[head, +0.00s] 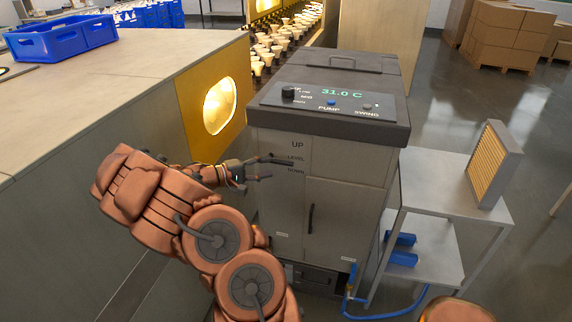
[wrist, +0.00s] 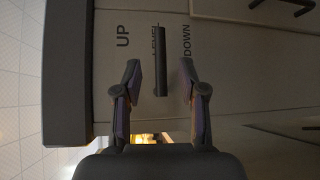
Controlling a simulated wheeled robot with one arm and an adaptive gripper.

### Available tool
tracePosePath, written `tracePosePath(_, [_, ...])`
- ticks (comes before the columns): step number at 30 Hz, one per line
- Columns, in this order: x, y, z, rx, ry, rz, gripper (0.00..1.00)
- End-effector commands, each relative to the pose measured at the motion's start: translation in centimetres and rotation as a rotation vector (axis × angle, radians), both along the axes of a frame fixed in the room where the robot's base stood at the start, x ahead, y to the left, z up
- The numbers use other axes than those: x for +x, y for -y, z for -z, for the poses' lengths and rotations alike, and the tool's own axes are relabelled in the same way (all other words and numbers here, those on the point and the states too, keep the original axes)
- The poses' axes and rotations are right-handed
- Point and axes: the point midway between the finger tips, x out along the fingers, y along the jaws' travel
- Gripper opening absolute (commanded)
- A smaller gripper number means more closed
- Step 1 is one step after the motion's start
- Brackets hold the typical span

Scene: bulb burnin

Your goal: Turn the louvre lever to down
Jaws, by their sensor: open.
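The louvre lever (wrist: 161,60) is a dark straight bar on the front of the grey cooler cabinet (head: 345,165). In the wrist view it lies over the LEVEL mark, between the UP label (wrist: 123,35) on the left and the DOWN label (wrist: 187,40) on the right. My gripper (wrist: 161,82) is open, with one finger on each side of the lever's near end. Gaps show between the fingers and the bar. In the head view my gripper (head: 268,168) is at the cabinet's upper left front, and the lever is hard to tell from the fingers there.
The cabinet top has a control panel (head: 330,102) reading 31.0 C. A yellow-framed glowing window (head: 219,106) is close left of the cabinet. A metal cart (head: 420,208) with a pleated filter (head: 494,165) stands at right. A blue crate (head: 62,38) sits on the left counter.

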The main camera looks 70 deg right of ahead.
Motion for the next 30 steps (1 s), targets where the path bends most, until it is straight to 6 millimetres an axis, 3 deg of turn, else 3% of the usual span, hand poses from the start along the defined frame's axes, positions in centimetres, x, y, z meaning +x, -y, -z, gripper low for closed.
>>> tracePosePath(18, [-4.4, 5.2, 0.9, 0.000, -0.004, 0.001, 0.41])
tracePosePath(30, [-4.9, 5.9, 1.1, 0.000, -0.003, -0.002, 0.41])
